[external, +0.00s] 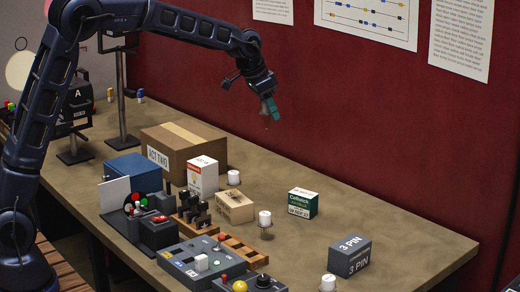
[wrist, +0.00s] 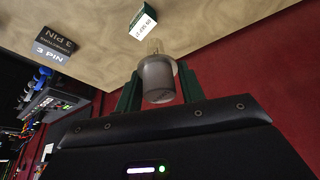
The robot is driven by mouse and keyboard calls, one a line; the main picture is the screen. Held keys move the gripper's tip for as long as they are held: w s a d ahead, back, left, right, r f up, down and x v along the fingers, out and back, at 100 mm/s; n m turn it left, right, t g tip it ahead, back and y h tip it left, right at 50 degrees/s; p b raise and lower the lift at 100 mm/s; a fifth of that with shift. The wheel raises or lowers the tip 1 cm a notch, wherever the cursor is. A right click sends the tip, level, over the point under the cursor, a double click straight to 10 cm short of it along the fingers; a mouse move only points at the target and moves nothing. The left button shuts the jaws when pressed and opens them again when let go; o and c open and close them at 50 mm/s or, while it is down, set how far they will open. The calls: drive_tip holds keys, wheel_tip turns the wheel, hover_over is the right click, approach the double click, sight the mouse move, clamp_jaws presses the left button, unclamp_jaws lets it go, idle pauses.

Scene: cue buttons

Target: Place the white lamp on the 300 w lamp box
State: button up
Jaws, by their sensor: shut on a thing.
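My gripper (external: 270,107) is raised high above the back of the table, in front of the red wall. In the wrist view my gripper (wrist: 157,88) is shut on a lamp (wrist: 157,80) with a pale grey-white body and a clear glass end pointing away from my palm. The lamp is small and partly hidden in the external view. Several boxes stand below: a white and red box (external: 202,178), a tan box (external: 234,207), a green and white box (external: 303,203) and a dark grey 3 PIN box (external: 349,256). I cannot read a 300 w marking on any.
White-topped pieces stand on the table (external: 400,235) at the middle (external: 265,218), by the red and white box (external: 233,177) and at the front (external: 328,283). A cardboard ACT TWO box (external: 184,150) and control panels (external: 195,262) fill the left. The back right is clear.

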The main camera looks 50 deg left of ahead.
drive_tip(key=s+a+r+n+y, duration=0.1)
drive_tip(key=s+a+r+n, duration=0.15)
drive_tip(key=a, duration=0.85)
drive_tip(key=s+a+r+n+y, duration=0.1)
drive_tip(key=s+a+r+n, duration=0.2)
drive_tip(key=a, duration=0.8)
drive_tip(key=m, duration=0.1)
hover_over(204, 161)
wheel_tip(204, 161, down, 20)
drive_tip(key=shift+w+a+f, duration=0.1)
drive_tip(key=shift+f, duration=0.05)
drive_tip(key=shift+f, duration=0.1)
drive_tip(key=o, duration=0.9)
drive_tip(key=shift+o, duration=0.4)
